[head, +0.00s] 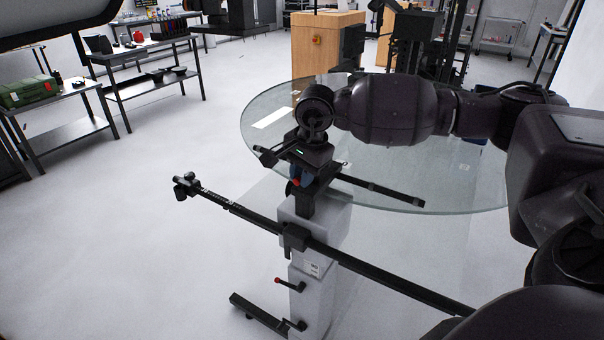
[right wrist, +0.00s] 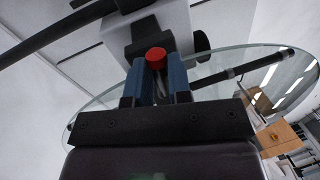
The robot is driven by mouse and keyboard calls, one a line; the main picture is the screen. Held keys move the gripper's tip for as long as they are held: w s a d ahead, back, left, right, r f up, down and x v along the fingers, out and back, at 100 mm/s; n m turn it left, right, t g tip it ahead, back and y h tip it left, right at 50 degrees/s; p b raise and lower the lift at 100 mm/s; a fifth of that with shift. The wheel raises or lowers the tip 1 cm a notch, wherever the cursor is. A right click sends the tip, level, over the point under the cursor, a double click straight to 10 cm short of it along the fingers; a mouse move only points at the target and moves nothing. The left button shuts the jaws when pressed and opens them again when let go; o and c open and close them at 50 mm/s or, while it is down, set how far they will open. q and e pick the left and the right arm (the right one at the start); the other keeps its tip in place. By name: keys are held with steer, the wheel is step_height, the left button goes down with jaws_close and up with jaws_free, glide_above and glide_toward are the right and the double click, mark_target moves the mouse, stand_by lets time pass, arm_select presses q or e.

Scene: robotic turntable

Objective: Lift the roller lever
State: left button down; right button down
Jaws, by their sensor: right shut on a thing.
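My right gripper (head: 303,182) is over the top of the stand beside the glass turntable (head: 262,118), pointing down. In the right wrist view its two blue fingers (right wrist: 160,80) are shut on a lever with a round red end (right wrist: 156,57), which I take as the roller lever. The red end shows between the fingertips. In the head view only a small bit of red (head: 294,182) shows beside the fingers; the gripper hides the rest. My left gripper is not in view.
A grey column (head: 313,295) carries a long black bar (head: 385,285) crossing in front of the turntable. Another lever with a red tip (head: 278,281) sits lower on the column. Workbenches (head: 150,52) and a wooden cabinet (head: 318,55) stand behind. The floor at left is clear.

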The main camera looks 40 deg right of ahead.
steer(key=c, duration=1.1)
jaws_free()
steer(key=r, duration=0.3)
steer(key=s+r, duration=0.1)
steer(key=r, duration=0.3)
steer(key=s+r, duration=0.1)
steer(key=r, duration=0.2)
steer(key=shift+d+r, duration=0.3)
